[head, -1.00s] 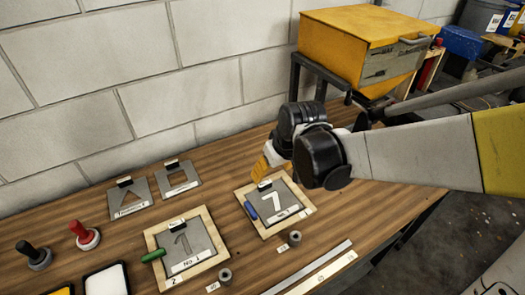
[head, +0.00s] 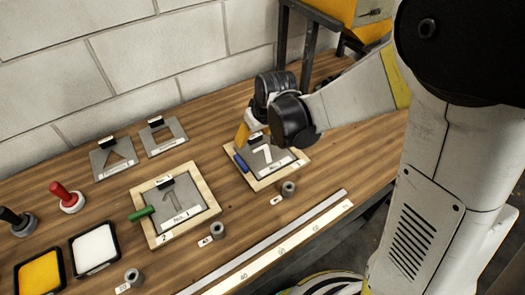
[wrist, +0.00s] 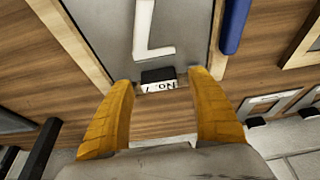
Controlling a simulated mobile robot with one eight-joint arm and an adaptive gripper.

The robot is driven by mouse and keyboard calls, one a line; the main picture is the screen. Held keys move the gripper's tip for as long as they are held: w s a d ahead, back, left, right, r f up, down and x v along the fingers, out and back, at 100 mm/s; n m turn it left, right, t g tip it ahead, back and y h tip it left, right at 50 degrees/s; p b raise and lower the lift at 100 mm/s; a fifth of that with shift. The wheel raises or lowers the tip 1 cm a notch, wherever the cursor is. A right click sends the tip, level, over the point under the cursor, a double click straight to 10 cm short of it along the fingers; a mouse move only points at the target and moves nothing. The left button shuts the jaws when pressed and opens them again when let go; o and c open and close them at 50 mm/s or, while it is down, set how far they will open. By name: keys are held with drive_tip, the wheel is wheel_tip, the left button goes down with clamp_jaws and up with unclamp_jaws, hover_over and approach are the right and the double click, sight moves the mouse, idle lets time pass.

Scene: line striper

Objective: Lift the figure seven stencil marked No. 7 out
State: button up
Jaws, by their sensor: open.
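The figure seven stencil (head: 281,154) is a grey plate with a cut-out 7, lying in a pale wooden frame (head: 262,185) on the bench. It also shows in the wrist view (wrist: 183,50), with a black grip tab (wrist: 158,75) and a white No. 7 label at its near edge. My gripper (wrist: 160,78) is open, with its yellow fingers on either side of the tab and apart from it. In the head view, my gripper (head: 246,135) is at the frame's far edge, and my wrist partly hides that side.
A blue handle (head: 240,163) lies on the frame's left side. A second frame with the No. 1 stencil (head: 160,205) and a green handle (head: 141,214) sits to the left. Two grey stencils (head: 113,158) lie near the wall. A small grey cylinder (head: 289,188) stands in front.

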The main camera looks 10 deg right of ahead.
drive_tip(key=shift+r, duration=0.1)
drive_tip(key=c, duration=1.5)
